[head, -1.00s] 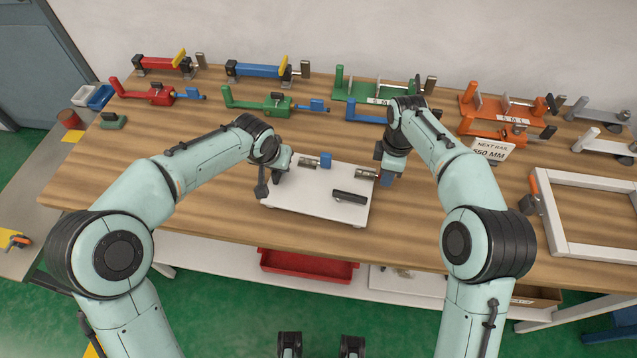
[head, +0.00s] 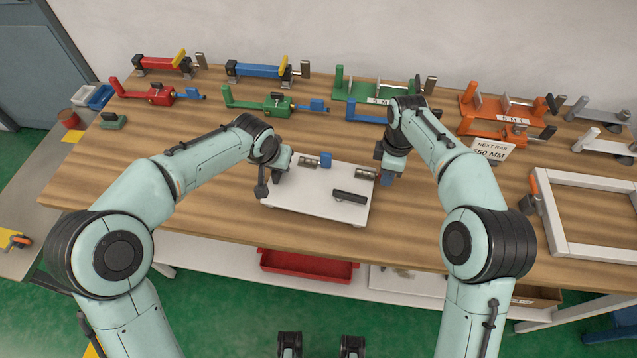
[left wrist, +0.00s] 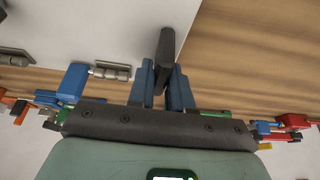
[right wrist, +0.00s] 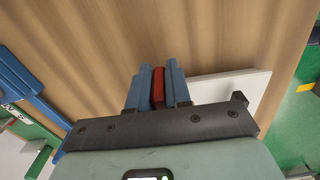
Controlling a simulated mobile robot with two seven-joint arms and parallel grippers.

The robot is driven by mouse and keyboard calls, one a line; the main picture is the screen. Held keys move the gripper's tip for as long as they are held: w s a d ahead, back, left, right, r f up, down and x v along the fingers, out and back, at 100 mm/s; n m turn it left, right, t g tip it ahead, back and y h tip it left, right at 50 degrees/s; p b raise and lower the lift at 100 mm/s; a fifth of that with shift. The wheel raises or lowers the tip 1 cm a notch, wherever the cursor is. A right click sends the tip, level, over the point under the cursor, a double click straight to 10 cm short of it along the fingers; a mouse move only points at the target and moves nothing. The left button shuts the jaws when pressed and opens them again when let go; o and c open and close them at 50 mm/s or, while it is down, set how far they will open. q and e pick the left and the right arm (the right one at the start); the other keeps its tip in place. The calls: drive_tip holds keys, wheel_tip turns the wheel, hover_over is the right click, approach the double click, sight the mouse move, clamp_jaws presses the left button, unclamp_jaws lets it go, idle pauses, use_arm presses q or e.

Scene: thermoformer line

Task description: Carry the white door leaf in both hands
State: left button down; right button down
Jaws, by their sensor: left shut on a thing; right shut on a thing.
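The white door leaf (head: 305,198) is flat over the front middle of the wooden bench, between my two arms. A black handle (head: 350,197), metal hinges and a small blue block (head: 325,160) are on it. I cannot tell whether it touches the bench top. My left gripper (left wrist: 167,88) is shut on a dark grip bar (left wrist: 166,50) at the leaf's left edge. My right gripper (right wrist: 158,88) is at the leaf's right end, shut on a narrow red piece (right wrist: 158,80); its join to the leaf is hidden.
Several red, blue, green and orange clamp fixtures line the back of the bench (head: 150,190). A white frame (head: 590,215) lies at the right, near a sign (head: 492,150) reading "NEXT RAIL 550 MM". A red tray (head: 308,267) is below. Bare wood lies left of the leaf.

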use_arm(q)
drive_tip(key=shift+r, duration=0.15)
use_arm(e)
drive_tip(key=shift+r, duration=0.15)
